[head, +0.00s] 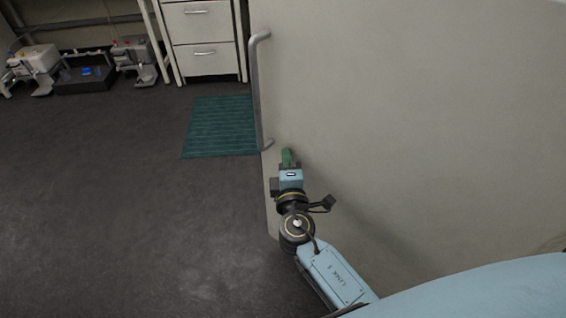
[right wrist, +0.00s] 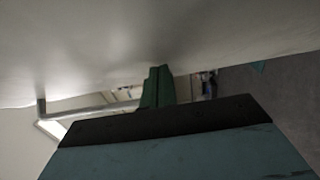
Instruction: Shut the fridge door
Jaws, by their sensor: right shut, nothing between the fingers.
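The fridge door (head: 400,120) is a large off-white panel filling the right half of the head view. Its grey bar handle (head: 255,90) runs along its left edge. My right gripper (head: 287,157) is shut and empty, with green fingers, close to the door's surface just below and right of the handle's lower end. In the right wrist view the shut fingers (right wrist: 157,87) are beside the door (right wrist: 130,35), and the handle (right wrist: 95,108) shows beyond them. Whether the fingers touch the door I cannot tell. My left gripper is not in view.
A green mat (head: 218,127) lies on the dark floor left of the handle. A white drawer cabinet (head: 205,40) stands at the back. Lab devices (head: 85,68) sit at the far left. The floor (head: 140,200) at left is clear.

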